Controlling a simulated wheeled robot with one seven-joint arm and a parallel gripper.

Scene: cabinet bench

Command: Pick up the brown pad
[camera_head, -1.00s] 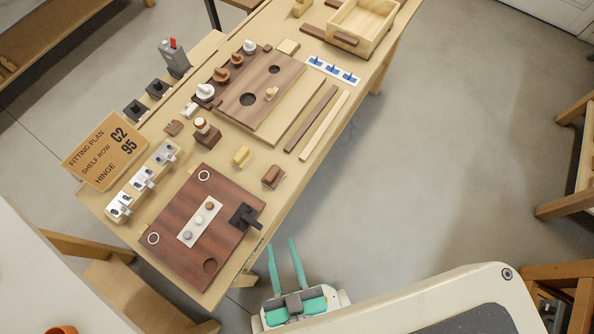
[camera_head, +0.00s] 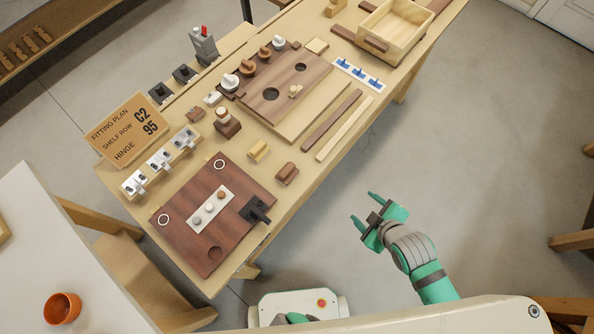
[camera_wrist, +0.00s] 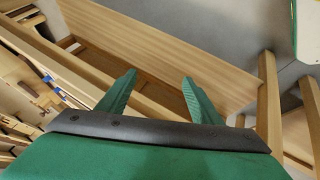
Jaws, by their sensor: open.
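A small brown pad (camera_head: 287,174) with a rounded top lies on the bench near its front edge, right of the dark red-brown board (camera_head: 190,235). A similar yellow pad (camera_head: 259,152) lies just behind it to the left. My gripper (camera_head: 363,208) is open and empty, out over the floor to the right of the brown pad and clear of the bench. In the wrist view its two green fingers (camera_wrist: 160,80) are spread apart, with wooden bench parts beyond them. I cannot make out the brown pad in the wrist view.
A dark strip (camera_head: 331,120) and a pale strip (camera_head: 344,128) lie right of the pads. A board with round holes (camera_head: 285,85) lies behind. A black bracket (camera_head: 255,210) stands on the red-brown board's right corner. The bench surface around the brown pad is mostly clear.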

